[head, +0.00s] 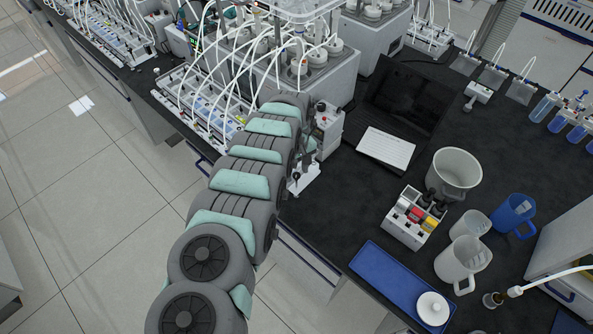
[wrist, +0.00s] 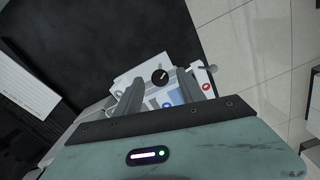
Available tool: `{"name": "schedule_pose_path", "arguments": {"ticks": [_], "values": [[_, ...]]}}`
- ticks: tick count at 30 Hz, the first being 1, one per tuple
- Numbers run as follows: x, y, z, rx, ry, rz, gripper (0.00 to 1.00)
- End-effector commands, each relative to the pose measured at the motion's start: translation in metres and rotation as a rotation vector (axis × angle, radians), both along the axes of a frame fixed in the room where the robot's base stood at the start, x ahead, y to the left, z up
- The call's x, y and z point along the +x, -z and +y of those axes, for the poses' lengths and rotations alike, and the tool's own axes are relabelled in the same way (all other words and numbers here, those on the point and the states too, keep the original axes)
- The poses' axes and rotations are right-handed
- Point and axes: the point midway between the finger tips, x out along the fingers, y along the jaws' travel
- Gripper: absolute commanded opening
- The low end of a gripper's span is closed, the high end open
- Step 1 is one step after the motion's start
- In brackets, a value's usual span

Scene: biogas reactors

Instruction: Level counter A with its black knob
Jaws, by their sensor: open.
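In the wrist view a round black knob (wrist: 160,77) with a light mark sits on a white and grey unit (wrist: 130,80), which I take to be counter A; no letter is readable. My gripper (wrist: 158,92) is open over this unit, with one grey finger on each side of the knob as seen from the wrist. I cannot tell whether either finger touches it. In the head view my arm hides much of the spot; a white unit (head: 328,127) and a small black knob (head: 297,177) on a white base show beside my gripper (head: 304,150).
A long counter rack (head: 205,108) with many white tubes and the reactor bath (head: 325,80) stand close behind. A laptop (head: 385,145) lies right of the unit. A bin (head: 455,172), jugs (head: 462,258) and a blue tray (head: 385,275) stand farther right. The bench's front edge is close.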

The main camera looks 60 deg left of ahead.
Motion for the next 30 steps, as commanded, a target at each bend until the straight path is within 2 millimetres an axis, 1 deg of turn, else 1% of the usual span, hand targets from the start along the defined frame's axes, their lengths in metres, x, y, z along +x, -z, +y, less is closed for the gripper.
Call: {"name": "schedule_pose_path", "arguments": {"ticks": [6,14,30], "values": [[-0.0003,0.0059,0.0003,0.002,-0.001,-0.001,0.47],[-0.0003,0.0062,0.0003,0.002,-0.001,-0.001,0.47],[-0.0002,0.0062,0.0003,0.001,-0.001,-0.001,0.02]]}}
